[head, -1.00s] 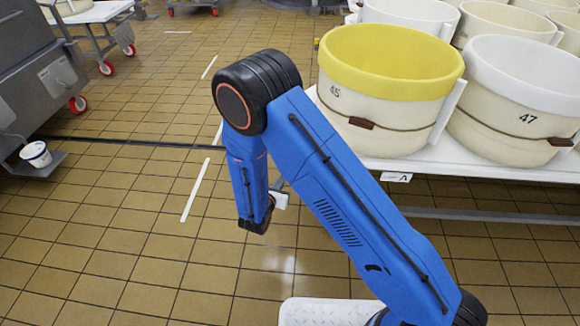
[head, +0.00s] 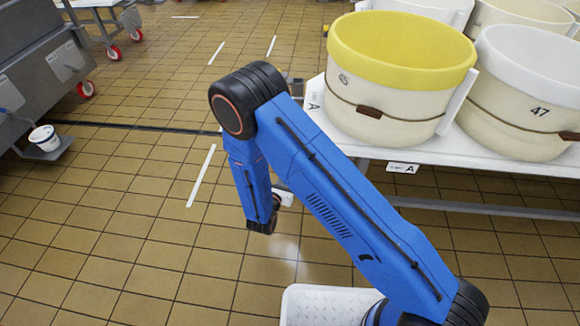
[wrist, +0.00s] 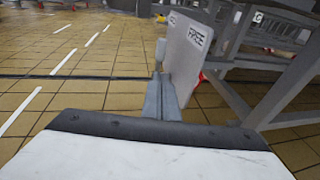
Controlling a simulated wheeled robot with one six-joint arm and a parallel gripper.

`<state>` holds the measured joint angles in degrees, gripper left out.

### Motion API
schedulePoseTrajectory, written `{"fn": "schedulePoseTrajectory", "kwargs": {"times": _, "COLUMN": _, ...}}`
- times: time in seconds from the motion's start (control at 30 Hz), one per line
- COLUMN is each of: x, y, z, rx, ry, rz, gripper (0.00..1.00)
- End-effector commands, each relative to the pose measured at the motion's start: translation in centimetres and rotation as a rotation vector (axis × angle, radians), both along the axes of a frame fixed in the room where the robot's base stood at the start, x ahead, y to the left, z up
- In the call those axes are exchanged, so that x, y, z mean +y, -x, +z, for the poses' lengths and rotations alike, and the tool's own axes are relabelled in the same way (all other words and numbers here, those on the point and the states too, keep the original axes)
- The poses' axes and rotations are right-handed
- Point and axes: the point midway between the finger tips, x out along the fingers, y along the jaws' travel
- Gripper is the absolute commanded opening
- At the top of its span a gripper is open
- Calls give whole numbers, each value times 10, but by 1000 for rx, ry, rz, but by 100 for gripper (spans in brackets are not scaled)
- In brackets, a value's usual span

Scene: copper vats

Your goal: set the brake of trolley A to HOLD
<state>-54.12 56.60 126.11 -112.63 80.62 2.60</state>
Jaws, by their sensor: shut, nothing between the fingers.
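In the wrist view a pale upright plate (wrist: 188,55) with small dark lettering, seemingly including "FREE", stands beside the grey trolley frame (wrist: 290,85). A small light-grey piece (wrist: 161,52) shows at the plate's left edge; I cannot tell whether it is the brake handle. My gripper (wrist: 162,85) is shut and empty, its fingers pointing toward the plate's lower left; contact cannot be told. In the head view my arm hides the fingers.
A yellow-rimmed tub (head: 400,75) marked 45 and a tub (head: 530,95) marked 47 stand on trolley A. A small white bucket (head: 45,138) sits on a grey machine's ledge at left. Tiled floor with white line marks is clear between.

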Motion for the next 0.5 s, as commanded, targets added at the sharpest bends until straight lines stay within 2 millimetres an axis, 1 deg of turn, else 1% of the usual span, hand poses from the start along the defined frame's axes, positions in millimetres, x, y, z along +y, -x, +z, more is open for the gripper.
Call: {"fn": "schedulePoseTrajectory", "kwargs": {"times": 0.5, "x": -22, "y": -85, "z": -16, "rx": 0, "ry": 0, "rz": -3, "gripper": 0}}
